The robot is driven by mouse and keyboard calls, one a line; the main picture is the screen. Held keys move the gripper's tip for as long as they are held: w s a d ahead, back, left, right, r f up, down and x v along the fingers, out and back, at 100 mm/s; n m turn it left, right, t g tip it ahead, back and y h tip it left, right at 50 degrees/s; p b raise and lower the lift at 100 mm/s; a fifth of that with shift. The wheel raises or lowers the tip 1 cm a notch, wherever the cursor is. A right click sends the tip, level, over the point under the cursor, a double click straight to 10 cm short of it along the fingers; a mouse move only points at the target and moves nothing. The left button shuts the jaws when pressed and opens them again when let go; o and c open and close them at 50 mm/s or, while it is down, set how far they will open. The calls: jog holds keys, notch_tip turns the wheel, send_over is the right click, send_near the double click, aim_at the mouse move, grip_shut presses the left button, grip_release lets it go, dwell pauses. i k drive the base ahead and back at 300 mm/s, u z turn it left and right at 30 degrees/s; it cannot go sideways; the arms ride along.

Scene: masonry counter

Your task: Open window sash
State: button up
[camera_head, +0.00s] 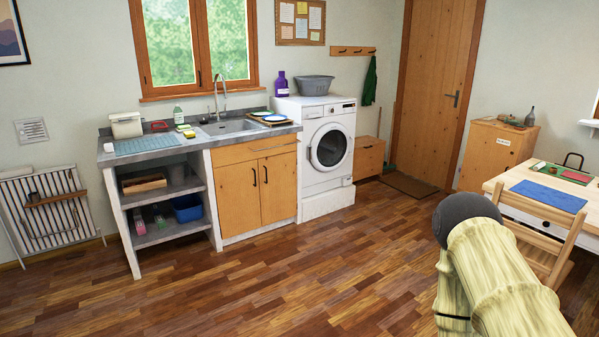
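The wooden-framed window (201,45) is on the back wall above the sink, cut off by the top edge of the picture. It has a left sash (168,45) and a right sash (229,40) that meet at a middle post, with green trees behind the glass. Both sashes look flush with the frame. I cannot make out a handle clearly. My arm shows at the lower right in a cream cover with a dark rounded part, far from the window. My gripper is not in view.
A table (513,180) and chair (541,232) stand at right. The middle floor is clear.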

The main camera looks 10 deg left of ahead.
aim_at(140, 24)
jog(key=u, duration=0.1)
jog(key=i, duration=2)
jog(key=u, duration=0.65)
jog(key=i, duration=1.7)
jog(key=u, duration=0.85)
jog(key=i, duration=0.8)
jog(key=u, duration=0.15)
